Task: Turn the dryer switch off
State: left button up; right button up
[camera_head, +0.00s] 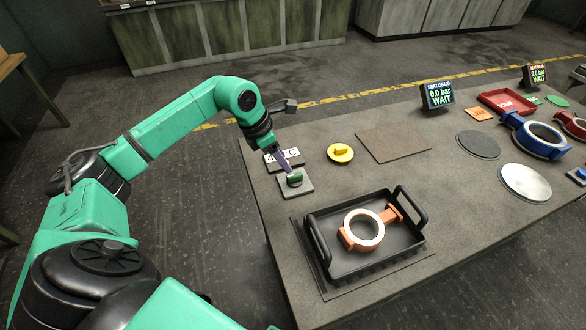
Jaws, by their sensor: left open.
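The dryer switch looks to be the small green knob (294,179) on a grey square plate (301,191) near the table's left edge. A white display reading partly "C" (296,155) stands just behind it, partly hidden by my gripper. My left gripper (287,167) is open and points down at the knob, with its fingertips right by it. I cannot tell whether they touch it. My right gripper is not in view.
A black tray (318,246) with an orange ring casting (364,230) stands in front right of the switch. A yellow knob (340,152) and a brown mat (393,143) lie behind it. Blue casting (538,138), red tray (492,97) and displays (437,95) are farther right.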

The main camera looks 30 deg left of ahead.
aim_at(294, 174)
pick_arm(q)
jog(key=p+x, duration=0.1)
jog(key=x, duration=0.6)
jog(key=shift+d, duration=0.1)
jog(key=shift+w+f, duration=0.1)
jog(key=shift+f, duration=0.05)
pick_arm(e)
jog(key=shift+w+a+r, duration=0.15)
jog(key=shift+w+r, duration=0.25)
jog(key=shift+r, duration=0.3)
pick_arm(q)
grip_shut()
